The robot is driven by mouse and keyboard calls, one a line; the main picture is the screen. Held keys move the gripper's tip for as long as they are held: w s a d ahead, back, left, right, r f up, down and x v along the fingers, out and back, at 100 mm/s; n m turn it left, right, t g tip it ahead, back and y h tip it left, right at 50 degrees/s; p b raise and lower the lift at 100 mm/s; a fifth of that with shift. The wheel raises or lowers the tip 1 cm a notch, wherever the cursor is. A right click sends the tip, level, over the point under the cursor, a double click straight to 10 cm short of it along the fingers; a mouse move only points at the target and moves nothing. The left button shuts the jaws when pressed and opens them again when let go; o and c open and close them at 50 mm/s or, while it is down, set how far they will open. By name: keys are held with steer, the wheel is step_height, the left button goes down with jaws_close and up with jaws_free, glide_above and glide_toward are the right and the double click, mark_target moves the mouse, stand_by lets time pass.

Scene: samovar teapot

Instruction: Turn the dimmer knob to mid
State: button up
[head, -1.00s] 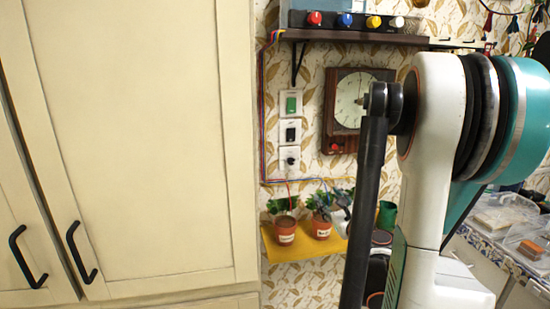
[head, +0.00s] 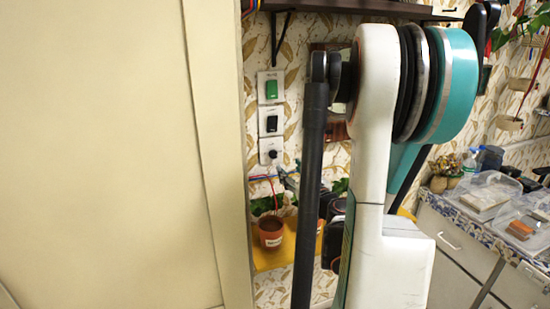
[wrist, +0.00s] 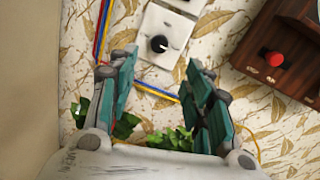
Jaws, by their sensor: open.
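The dimmer knob (head: 273,154) is a small round black knob on a white square plate, the lowest of a column of wall plates. In the wrist view the knob (wrist: 159,44) shows ahead, between and just beyond the fingertips. My gripper (wrist: 163,64) is open and empty, with one teal-padded finger on each side, apart from the knob. In the head view my arm hides much of the gripper, and a small part of it shows just below the knob plate.
A green switch (head: 271,90) and a black switch (head: 272,123) sit above the knob. Red and blue wires run beside the plates. A potted plant (head: 271,231) stands on a yellow shelf below. A cream cabinet (head: 110,150) stands close on the left. A wooden box with a red knob (wrist: 274,58) is at right.

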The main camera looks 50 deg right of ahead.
mark_target(275, 156)
steer(key=b+x, duration=0.2)
steer(key=x, duration=0.9)
steer(key=shift+w+d, duration=0.1)
steer(key=c, duration=1.1)
